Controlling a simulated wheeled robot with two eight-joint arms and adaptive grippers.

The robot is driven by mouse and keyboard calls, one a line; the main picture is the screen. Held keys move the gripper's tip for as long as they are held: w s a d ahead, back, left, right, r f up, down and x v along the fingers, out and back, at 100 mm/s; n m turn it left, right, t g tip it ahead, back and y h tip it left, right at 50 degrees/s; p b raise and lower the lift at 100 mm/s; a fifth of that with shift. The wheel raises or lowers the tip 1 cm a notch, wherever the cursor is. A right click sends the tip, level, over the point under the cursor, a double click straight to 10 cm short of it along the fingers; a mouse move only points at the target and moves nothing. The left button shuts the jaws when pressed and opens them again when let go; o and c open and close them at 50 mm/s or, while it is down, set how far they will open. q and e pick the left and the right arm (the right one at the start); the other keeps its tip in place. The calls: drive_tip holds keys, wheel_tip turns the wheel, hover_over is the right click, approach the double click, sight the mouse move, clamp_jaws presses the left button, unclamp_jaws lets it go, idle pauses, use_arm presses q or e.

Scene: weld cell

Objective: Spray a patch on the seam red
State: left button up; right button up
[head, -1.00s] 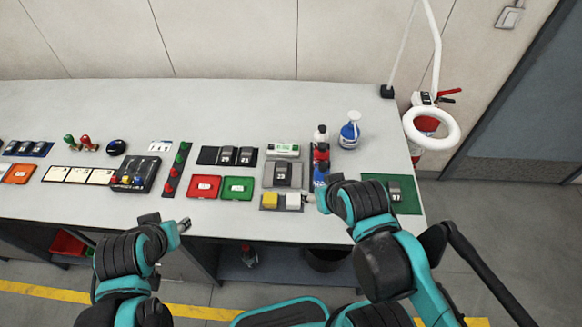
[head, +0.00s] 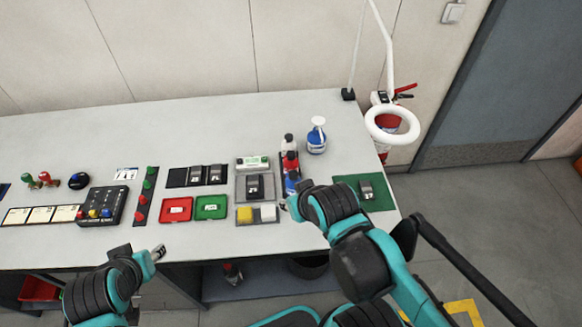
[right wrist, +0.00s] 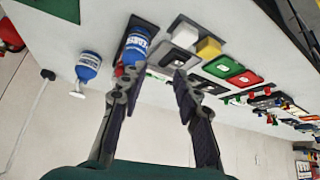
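Three spray cans stand in a row on a dark strip: a white-topped can (head: 288,141), a red can (head: 290,162) and a blue can (head: 292,181). My right gripper (head: 293,206) is just in front of the blue can. In the right wrist view its fingers (right wrist: 154,82) are spread and empty, with the blue can (right wrist: 137,45) beyond the left fingertip. A dark numbered part (head: 254,182) sits in a grey fixture (head: 241,193). Its seam is too small to make out. My left gripper (head: 158,253) is at the table's front edge; its opening is unclear.
A blue-white spray bottle (head: 317,137) stands behind the cans. A green mat (head: 380,200) with another dark part (head: 366,188) lies right. Yellow (head: 245,215) and white (head: 268,212) blocks, red (head: 176,210) and green (head: 211,208) trays lie left. A ring lamp (head: 392,125) overhangs the right edge.

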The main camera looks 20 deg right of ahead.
clamp_jaws()
idle(1.0)
